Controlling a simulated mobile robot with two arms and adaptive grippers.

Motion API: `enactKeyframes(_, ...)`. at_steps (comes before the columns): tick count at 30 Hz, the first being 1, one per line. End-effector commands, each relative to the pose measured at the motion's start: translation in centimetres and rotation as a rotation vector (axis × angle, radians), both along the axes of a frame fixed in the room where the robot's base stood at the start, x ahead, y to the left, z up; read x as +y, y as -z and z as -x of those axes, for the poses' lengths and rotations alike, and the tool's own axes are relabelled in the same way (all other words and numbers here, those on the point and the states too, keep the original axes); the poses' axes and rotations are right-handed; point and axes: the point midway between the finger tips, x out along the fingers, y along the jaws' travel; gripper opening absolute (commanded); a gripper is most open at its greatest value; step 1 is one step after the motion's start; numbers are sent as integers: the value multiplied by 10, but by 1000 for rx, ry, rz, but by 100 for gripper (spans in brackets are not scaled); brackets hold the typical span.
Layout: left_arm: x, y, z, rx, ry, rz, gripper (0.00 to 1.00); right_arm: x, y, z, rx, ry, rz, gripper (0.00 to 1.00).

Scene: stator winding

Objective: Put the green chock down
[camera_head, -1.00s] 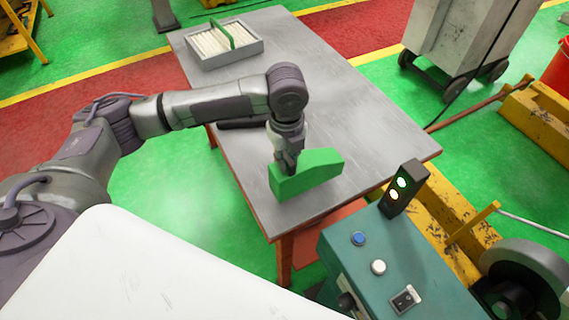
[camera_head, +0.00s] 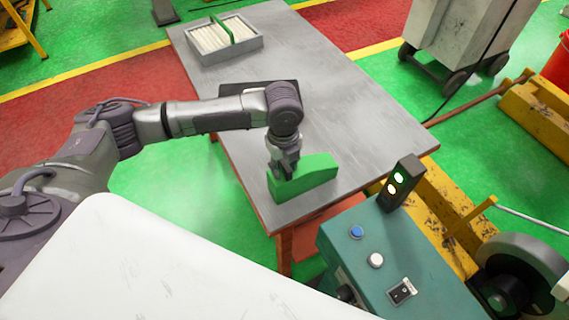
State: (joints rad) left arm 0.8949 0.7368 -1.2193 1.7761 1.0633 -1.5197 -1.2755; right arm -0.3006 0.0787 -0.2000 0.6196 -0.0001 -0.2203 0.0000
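The green chock (camera_head: 308,177) is a wedge-like block near the front end of the grey table (camera_head: 350,130). It appears to rest on the tabletop or sit very close above it; I cannot tell which. My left gripper (camera_head: 284,170) points down at the chock's left part, with its fingers around or right against it. The fingertips are partly lost against the green, so whether they press on it is hard to see. My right gripper is not in view.
A tray (camera_head: 258,46) of white strips with a green divider stands at the table's far end. A dark flat item (camera_head: 258,87) lies partly behind my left arm. A teal control box (camera_head: 395,255) with lights stands close at the front right. The table's middle right is clear.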

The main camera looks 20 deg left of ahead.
Motion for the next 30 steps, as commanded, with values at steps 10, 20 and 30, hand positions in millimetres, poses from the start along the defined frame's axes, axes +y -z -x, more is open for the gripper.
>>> enactKeyframes(10,0,-4,0,-2,1,0,44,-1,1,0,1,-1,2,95)
enactKeyframes(20,1,-61,-1,-7,1,1,44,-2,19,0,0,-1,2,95)
enactKeyframes(30,1,-116,1,-2,0,0,44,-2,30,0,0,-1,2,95)
